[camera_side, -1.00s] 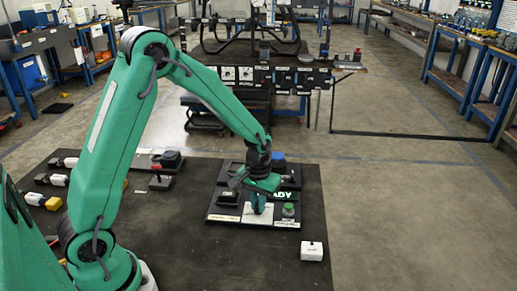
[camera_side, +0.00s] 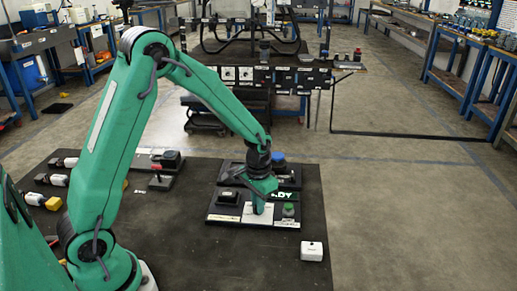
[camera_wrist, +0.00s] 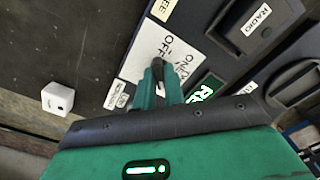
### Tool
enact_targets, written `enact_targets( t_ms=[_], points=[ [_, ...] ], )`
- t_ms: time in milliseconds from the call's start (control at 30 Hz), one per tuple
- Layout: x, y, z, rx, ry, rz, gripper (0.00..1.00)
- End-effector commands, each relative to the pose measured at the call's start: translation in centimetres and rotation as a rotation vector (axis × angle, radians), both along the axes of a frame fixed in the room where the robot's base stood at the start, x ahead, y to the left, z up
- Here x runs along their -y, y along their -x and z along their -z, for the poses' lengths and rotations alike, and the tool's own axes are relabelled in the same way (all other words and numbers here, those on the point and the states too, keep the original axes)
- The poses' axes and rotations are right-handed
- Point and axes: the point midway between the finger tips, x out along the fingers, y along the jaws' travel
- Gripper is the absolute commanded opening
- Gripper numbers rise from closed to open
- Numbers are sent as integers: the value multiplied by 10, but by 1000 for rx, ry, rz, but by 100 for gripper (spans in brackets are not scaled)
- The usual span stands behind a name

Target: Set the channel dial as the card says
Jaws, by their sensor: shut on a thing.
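My gripper (camera_side: 258,209) is low over the panel (camera_side: 212,218) on the dark bench. In the wrist view my gripper (camera_wrist: 160,82) is shut on a small black switch knob (camera_wrist: 159,66). The knob stands on a white plate (camera_wrist: 138,62) lettered ON and OFF; the plate also shows in the side view (camera_side: 248,219). The fingers hide part of the knob. A black, rounded part (camera_wrist: 290,78) lies right of the plate; I cannot tell whether it is the channel dial. I cannot make out a readable setting card.
A black block labelled RADIO (camera_wrist: 262,22), a green-lit display (camera_wrist: 207,88), a green button (camera_side: 289,210) and a blue knob (camera_side: 279,157) crowd the panel. A small white box (camera_side: 312,251) stands at the bench's front right. Bottles (camera_side: 52,179) lie at left.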

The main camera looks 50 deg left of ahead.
Motion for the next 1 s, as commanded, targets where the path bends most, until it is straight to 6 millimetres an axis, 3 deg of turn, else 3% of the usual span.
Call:
enact_targets(
  t_ms=[67,100,200,667,1000],
  points=[
    [0,-1,-1,3,0,2,0],
    [0,-1,-1,3,0,1,15],
    [0,-1,-1,2,0,1,33],
    [0,-1,-6,2,0,0,33],
    [0,-1,-44,6,0,0,33]
  ],
)
